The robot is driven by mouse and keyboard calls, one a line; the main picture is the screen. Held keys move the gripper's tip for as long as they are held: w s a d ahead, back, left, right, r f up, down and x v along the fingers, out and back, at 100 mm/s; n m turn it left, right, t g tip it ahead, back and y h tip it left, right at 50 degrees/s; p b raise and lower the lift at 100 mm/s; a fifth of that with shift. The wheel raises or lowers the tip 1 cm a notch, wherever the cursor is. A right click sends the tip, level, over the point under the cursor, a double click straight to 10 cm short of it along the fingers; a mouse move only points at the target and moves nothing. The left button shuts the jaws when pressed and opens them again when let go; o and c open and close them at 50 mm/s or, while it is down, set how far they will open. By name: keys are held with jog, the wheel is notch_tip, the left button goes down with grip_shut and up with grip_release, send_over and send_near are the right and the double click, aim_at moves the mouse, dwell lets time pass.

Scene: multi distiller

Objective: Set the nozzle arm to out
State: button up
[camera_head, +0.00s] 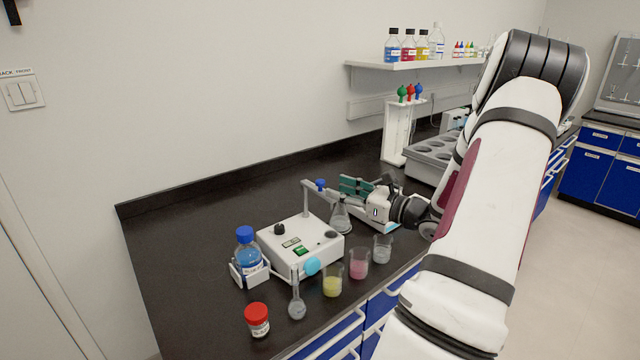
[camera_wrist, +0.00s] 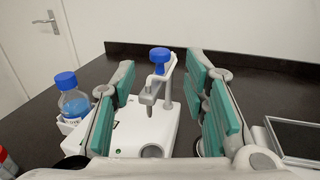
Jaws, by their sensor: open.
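The white distiller box (camera_head: 285,248) stands on the dark bench, with a post at its back carrying the nozzle arm. A blue knob (camera_head: 320,185) sits on that arm. In the wrist view the blue knob (camera_wrist: 160,55) tops the arm and a grey nozzle (camera_wrist: 148,97) hangs below it, over the white box (camera_wrist: 130,130). My gripper (camera_head: 346,190) is to the right of the knob. In the wrist view my gripper (camera_wrist: 158,68) is open, its teal-padded fingers apart on either side of the knob, with clear gaps and no visible contact.
A conical flask (camera_head: 340,219) stands right of the box, below my gripper. Beakers, including a pink one (camera_head: 358,264) and a yellow one (camera_head: 332,280), line the front edge. A blue-capped bottle (camera_head: 247,252) stands left. A pipette stand (camera_head: 393,135) and grey rack (camera_head: 424,158) are behind.

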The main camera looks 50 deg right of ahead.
aim_at(324, 184)
jog(key=w, duration=0.6)
jog(key=shift+w+a, duration=0.1)
jog(key=shift+w, duration=0.2)
grip_shut()
